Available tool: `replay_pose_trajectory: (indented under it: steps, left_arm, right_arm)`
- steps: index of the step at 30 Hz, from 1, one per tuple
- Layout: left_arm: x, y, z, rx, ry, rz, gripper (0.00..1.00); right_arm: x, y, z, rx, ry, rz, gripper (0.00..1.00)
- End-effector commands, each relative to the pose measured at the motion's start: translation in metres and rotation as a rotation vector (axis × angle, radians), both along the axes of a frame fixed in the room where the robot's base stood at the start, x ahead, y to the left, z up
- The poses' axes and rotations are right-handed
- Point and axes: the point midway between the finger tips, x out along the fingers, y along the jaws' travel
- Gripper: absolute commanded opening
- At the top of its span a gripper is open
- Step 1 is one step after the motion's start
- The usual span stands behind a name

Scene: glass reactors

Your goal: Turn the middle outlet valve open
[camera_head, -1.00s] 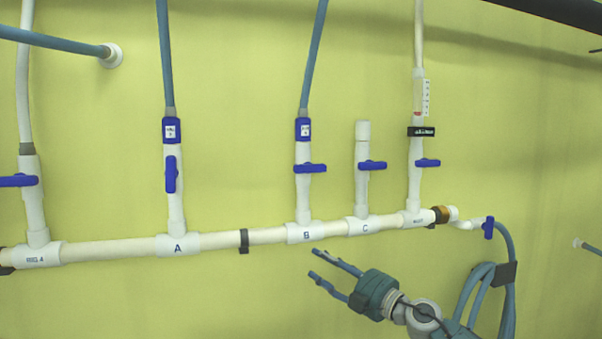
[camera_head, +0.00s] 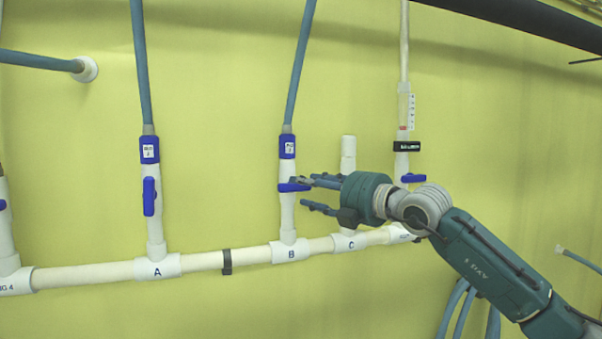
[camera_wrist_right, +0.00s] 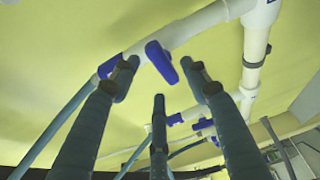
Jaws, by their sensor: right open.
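The middle outlet valve, on branch B, has a blue lever (camera_head: 293,187) lying crosswise to its upright white pipe (camera_head: 288,215). In the right wrist view a blue lever (camera_wrist_right: 160,62) on a white pipe lies ahead, between the tips of the outer fingers. My right gripper (camera_head: 308,192) is open, with its fingers pointing left at the branch B lever. The upper fingertip overlaps the lever's right end in the head view; I cannot tell if they touch. The right gripper also shows in the wrist view (camera_wrist_right: 165,82), with nothing held. My left gripper is out of view.
Valve A's blue lever (camera_head: 149,196) lies along its pipe. Branch C (camera_head: 348,150) stands behind my right gripper, its lever hidden. The rightmost branch's lever (camera_head: 412,178) shows just past my wrist. The white manifold (camera_head: 200,261) runs below. The space left of branch B is clear.

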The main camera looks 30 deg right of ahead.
Motion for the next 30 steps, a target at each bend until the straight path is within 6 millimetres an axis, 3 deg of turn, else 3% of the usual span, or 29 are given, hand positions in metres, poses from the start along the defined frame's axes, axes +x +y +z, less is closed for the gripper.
replay_pose_trajectory:
  steps: [1,6,17,24,30]
  left_arm:
    - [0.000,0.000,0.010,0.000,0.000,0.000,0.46]
    - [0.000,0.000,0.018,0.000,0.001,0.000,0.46]
    - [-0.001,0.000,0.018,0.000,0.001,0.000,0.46]
    - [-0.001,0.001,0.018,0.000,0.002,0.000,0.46]
    - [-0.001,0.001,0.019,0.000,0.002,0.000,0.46]
  right_arm:
    - [0.008,0.003,0.006,0.003,-0.001,0.003,0.46]
    - [0.025,0.004,0.002,0.002,-0.001,0.001,0.46]
    - [0.030,0.005,-0.001,0.000,-0.001,0.000,0.46]
    - [0.030,0.005,-0.001,0.000,0.000,0.000,0.00]
    - [0.030,0.005,0.000,-0.006,0.002,0.000,0.00]
